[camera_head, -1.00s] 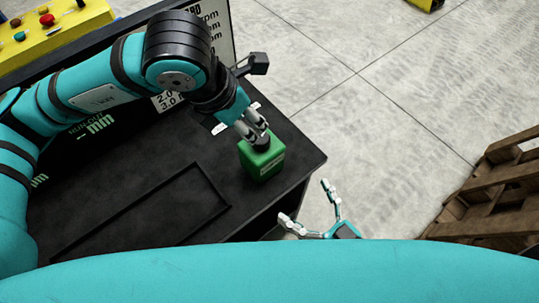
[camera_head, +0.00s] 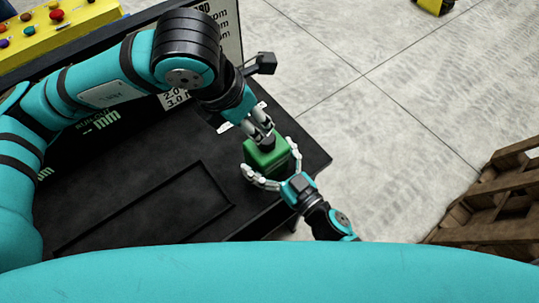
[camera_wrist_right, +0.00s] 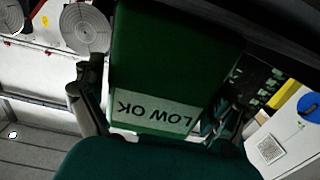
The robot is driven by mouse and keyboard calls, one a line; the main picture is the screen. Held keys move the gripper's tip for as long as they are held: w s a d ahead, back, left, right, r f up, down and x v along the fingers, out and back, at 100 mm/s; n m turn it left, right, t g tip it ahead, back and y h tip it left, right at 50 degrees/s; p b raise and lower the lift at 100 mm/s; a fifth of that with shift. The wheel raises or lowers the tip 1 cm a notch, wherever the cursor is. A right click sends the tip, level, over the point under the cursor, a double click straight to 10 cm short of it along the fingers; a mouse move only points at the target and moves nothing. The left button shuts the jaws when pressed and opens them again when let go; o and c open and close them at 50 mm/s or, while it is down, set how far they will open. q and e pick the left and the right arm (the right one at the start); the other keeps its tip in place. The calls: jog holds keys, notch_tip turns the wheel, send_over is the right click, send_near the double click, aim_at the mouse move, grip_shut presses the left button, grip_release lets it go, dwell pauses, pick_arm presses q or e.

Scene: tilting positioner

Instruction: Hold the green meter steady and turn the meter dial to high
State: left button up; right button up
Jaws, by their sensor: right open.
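The green meter (camera_head: 267,157) stands on the black table (camera_head: 150,205) near its right corner. Its dark dial (camera_head: 266,143) is on top, mostly covered by my left gripper (camera_head: 262,132), whose fingers come down at the dial from above; whether they are closed on it is not clear. My right gripper (camera_head: 271,165) is open, with one finger on each side of the meter. In the right wrist view, the meter (camera_wrist_right: 170,60) fills the space between the fingers, with a white label reading "LOW OK" upside down. The dial's setting cannot be seen.
A yellow panel with colored buttons (camera_head: 60,25) is at the upper left. A wooden pallet (camera_head: 490,205) stands on the floor at the right. A raised rectangular outline (camera_head: 205,165) marks the table. The floor beyond the table's right edge is open.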

aim_at(266, 137)
jog(key=c, duration=1.3)
jog(key=shift+o, duration=0.2)
pick_arm(q)
jog(key=o, duration=0.3)
jog(key=shift+w+d, duration=0.1)
jog(key=shift+o, duration=1.1)
jog(key=shift+w+d+r, duration=0.15)
jog(key=shift+w+r, duration=0.05)
jog(key=shift+w, duration=0.05)
pick_arm(e)
jog(key=shift+d, duration=0.1)
pick_arm(q)
jog(key=f+g+y, duration=0.1)
jog(key=f, duration=0.2)
jog(key=w+d+f+m+g+y, duration=0.1)
jog(key=f, duration=0.2)
jog(key=w+d+f+m, duration=0.1)
jog(key=f, duration=0.2)
jog(key=shift+d+f+g+y, duration=0.15)
jog(key=shift+f+g+y, duration=0.1)
jog(key=shift+g+y, duration=0.15)
